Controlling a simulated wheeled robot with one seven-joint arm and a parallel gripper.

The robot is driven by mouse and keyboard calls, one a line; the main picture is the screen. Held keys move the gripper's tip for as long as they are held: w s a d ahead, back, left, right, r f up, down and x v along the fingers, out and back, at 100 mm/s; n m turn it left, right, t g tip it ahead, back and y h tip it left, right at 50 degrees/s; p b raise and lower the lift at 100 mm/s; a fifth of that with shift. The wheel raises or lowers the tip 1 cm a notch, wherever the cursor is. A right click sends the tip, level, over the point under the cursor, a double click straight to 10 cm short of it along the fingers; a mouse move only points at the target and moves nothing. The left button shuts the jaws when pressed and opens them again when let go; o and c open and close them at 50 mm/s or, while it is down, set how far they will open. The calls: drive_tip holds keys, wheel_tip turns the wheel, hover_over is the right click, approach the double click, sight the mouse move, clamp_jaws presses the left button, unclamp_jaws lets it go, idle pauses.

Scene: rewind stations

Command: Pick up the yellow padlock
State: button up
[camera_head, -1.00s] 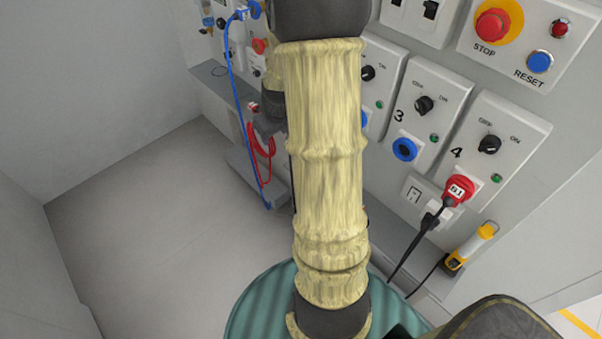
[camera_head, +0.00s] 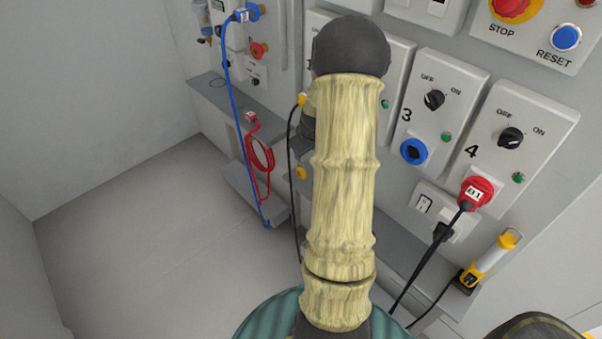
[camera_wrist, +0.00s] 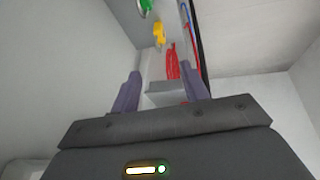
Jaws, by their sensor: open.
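A small yellow thing (camera_wrist: 159,33), which looks like the yellow padlock, shows in the wrist view, ahead of and above the gap between my fingers. My gripper (camera_wrist: 160,80) is open, with two purple-grey fingers apart and nothing between them. In the head view my arm covers most of the gripper area. A small yellow spot (camera_head: 301,172) shows just left of my arm there; I cannot tell if it is the padlock.
In the head view a blue cable (camera_head: 233,110) hangs at left. Panels with knobs, a red plug (camera_head: 474,192) and a yellow lamp (camera_head: 488,260) are at right.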

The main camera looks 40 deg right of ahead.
hover_over(300, 169)
drive_tip(key=s, duration=0.2)
drive_tip(key=f, duration=0.6)
drive_tip(key=a+f, duration=0.1)
drive_tip(key=f, duration=0.2)
drive_tip(key=shift+s+f, duration=0.2)
drive_tip(key=shift+f, duration=0.05)
drive_tip(key=x, duration=0.5)
drive_tip(key=shift+w+b, duration=0.15)
drive_tip(key=shift+b, duration=0.2)
drive_tip(key=shift+c, duration=0.3)
clamp_jaws()
